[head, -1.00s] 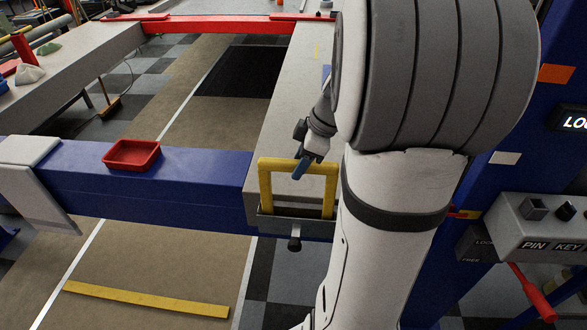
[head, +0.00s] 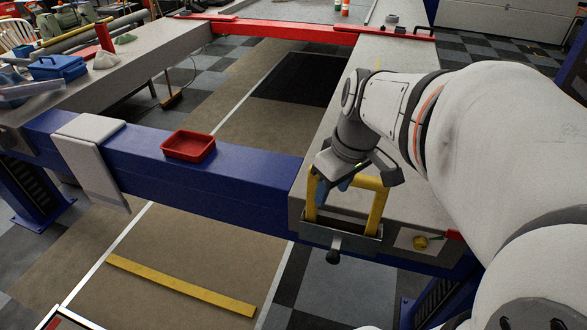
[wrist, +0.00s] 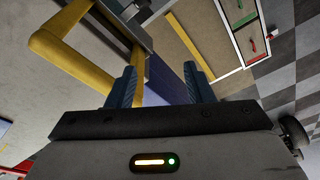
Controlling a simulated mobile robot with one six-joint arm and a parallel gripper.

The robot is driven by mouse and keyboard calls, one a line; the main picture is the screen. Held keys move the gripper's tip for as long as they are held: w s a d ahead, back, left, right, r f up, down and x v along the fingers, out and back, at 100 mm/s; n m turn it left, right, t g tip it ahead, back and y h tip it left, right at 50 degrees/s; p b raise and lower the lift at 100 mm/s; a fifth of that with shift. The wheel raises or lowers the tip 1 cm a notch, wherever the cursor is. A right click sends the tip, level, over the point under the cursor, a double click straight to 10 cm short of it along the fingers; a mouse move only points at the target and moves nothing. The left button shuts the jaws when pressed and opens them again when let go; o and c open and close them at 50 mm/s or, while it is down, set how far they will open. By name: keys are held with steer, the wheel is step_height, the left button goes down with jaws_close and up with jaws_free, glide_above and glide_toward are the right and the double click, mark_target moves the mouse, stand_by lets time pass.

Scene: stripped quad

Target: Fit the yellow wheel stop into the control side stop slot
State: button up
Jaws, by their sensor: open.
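The yellow wheel stop (head: 376,207) is an upright square frame at the near end of the right-hand grey runway. Its legs go down behind the lip of a metal slot bracket (head: 345,240); I cannot tell how deep they sit. My gripper (head: 333,190) is at the stop's left upper part, hiding much of its top bar. In the wrist view, the stop (wrist: 78,62) is at upper left. The blue fingers of my gripper (wrist: 160,85) are spread apart, with part of a yellow bar showing beside the left finger. I see no grip on it.
A red tray (head: 188,146) sits on the blue crossbeam (head: 245,175). A black knob (head: 333,257) sticks out below the bracket. A plate with a yellow knob (head: 421,242) is right of it. A yellow strip (head: 180,286) lies on the floor.

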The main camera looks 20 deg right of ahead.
steer(key=s+a+f+m+t+h, duration=0.1)
steer(key=s+a+f+m, duration=0.2)
steer(key=s+a+m, duration=0.1)
steer(key=shift+s+a+m, duration=0.3)
steer(key=shift+s+a, duration=0.05)
steer(key=shift+a, duration=0.3)
steer(key=shift+s, duration=0.1)
stand_by(0.3)
